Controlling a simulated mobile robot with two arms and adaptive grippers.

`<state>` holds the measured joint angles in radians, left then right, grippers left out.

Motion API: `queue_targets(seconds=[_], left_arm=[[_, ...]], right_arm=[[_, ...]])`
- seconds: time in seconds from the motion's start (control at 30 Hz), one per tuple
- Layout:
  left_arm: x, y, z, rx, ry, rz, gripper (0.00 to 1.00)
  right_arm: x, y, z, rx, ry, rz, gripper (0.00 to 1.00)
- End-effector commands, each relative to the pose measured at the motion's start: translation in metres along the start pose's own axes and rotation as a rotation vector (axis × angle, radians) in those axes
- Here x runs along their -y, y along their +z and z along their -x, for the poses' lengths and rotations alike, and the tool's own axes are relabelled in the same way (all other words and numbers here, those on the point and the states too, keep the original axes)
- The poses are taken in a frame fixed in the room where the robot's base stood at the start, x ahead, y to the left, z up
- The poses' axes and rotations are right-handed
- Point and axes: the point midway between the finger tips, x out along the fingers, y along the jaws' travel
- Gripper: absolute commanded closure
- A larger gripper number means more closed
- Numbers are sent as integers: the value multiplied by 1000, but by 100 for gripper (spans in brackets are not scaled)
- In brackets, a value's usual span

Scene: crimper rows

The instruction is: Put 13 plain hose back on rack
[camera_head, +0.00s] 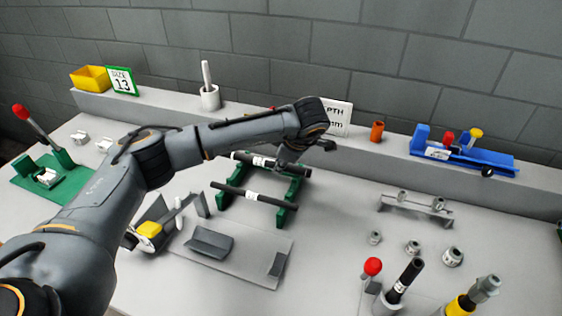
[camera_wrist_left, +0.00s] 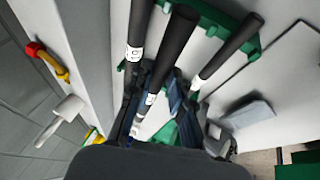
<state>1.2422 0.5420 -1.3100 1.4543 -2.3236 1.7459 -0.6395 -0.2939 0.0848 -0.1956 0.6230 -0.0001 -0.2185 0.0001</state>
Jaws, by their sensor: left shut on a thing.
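My left gripper (camera_head: 287,163) reaches in over the green rack (camera_head: 291,190) in the middle of the table. In the left wrist view it is shut on a black hose (camera_wrist_left: 171,52) with a white label, the middle one of three. The held hose appears nearer the camera than the others, over the rack; whether it touches the rack cannot be told. A front hose (camera_head: 233,190) lies across the rack, and another rack hose (camera_wrist_left: 142,25) shows at left in the wrist view. The labels are too small to read. My right gripper is not in view.
A "SIZE 13" card (camera_head: 123,81) and a yellow bin (camera_head: 92,79) stand on the back ledge. A grey plate (camera_head: 255,248) with angled blocks lies before the rack. A blue fixture (camera_head: 478,161), metal fittings (camera_head: 453,256) and an upright black hose (camera_head: 407,277) are at right.

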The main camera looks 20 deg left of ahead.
Motion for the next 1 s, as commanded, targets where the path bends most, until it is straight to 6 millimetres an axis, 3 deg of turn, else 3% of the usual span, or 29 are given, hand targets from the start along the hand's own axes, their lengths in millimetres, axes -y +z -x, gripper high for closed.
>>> queue_targets(seconds=[0.27,1.0], left_arm=[[1,2,-2,-11,13,2,100],[19,23,-56,-11,12,1,100]], right_arm=[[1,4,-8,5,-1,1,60],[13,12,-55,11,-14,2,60]])
